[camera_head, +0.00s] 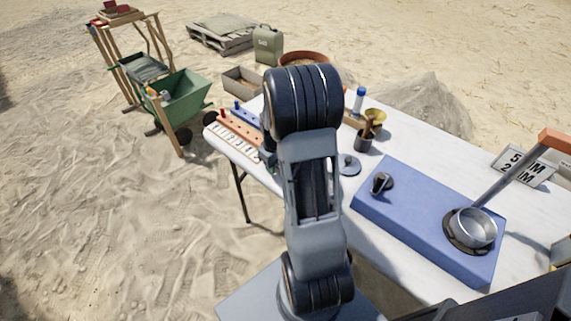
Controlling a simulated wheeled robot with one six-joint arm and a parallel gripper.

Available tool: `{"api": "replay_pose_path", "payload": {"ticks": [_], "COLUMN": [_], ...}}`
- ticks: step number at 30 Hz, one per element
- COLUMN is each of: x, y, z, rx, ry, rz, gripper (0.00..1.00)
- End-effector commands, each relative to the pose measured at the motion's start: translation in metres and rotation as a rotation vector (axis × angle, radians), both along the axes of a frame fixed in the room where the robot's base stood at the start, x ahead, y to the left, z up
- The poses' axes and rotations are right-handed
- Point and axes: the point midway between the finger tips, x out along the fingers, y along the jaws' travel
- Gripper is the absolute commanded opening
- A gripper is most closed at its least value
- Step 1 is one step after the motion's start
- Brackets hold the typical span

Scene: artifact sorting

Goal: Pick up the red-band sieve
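I cannot pick out a red-band sieve for certain. A round metal pan-like vessel (473,229) sits on a dark ring on the blue board (402,225), at the right of the table. A long grey handle (505,182) rises from beside it towards the upper right and ends at an orange-red block (555,139). No red band shows on the vessel's wall. My arm stands upright in the middle of the view and hides part of the table. My gripper is not visible; it may be behind the arm.
The white table (415,150) also bears a small dark metal piece (381,183), a dark cup (364,140), a dark disc (348,164), a brass funnel-like piece (376,115), a sign (523,166) and an orange rack (240,127). A green cart (183,96) stands on the sand.

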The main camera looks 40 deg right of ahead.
Motion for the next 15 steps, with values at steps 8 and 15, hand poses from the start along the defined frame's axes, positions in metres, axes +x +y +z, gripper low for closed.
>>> {"api": "replay_pose_path", "payload": {"ticks": [8,15], "x": [0.0000,-0.0001], "y": [-0.0001,0.0000], "z": [-0.0047,-0.0045], "rx": [0.000,0.000], "ry": [-0.001,0.000], "rz": [0.000,0.000], "gripper": [0.36,0.17]}}
